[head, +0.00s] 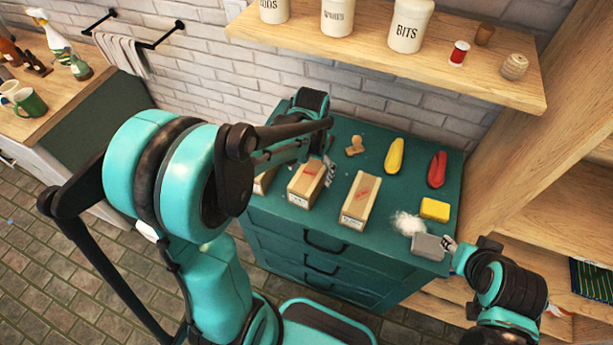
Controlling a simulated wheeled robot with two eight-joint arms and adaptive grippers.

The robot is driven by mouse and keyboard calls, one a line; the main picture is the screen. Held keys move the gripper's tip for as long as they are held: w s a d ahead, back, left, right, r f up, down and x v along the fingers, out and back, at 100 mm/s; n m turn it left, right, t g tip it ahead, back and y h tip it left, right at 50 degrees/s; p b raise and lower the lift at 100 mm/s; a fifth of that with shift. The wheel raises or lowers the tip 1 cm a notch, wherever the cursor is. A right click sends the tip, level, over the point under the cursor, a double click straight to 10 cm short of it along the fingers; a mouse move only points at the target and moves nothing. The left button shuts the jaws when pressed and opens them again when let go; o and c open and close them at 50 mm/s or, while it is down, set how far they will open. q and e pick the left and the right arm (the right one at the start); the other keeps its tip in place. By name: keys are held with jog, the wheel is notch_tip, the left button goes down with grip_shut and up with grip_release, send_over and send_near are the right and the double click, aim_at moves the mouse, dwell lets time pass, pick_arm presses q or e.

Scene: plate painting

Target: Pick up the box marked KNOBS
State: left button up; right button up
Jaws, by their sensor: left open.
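Three cardboard boxes stand in a row on the teal cabinet top (385,235). The left box (264,182) is mostly hidden behind my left arm. The middle box (304,186) and the right box (358,202) show white labels at their near ends, too small to read, so I cannot tell which is marked KNOBS. My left gripper (328,168) is open at the far right corner of the middle box; I cannot tell if it touches. My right gripper (451,243) is at the cabinet's right front, beside a grey block (428,247); its jaws are unclear.
A wooden figure (355,146), a yellow object (394,156), a red one (437,169), a yellow sponge (435,210) and white fluff (407,222) lie on the cabinet. A shelf (470,84) with jars, including BITS (409,27), overhangs behind.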

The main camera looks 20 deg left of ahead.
pick_arm(q)
notch_tip(320, 180, down, 7)
jog(key=shift+a+r+b, duration=0.1)
jog(key=shift+r+b, duration=0.05)
jog(key=shift+b, duration=1.05)
jog(key=shift+r, duration=0.1)
jog(key=c, duration=1.7)
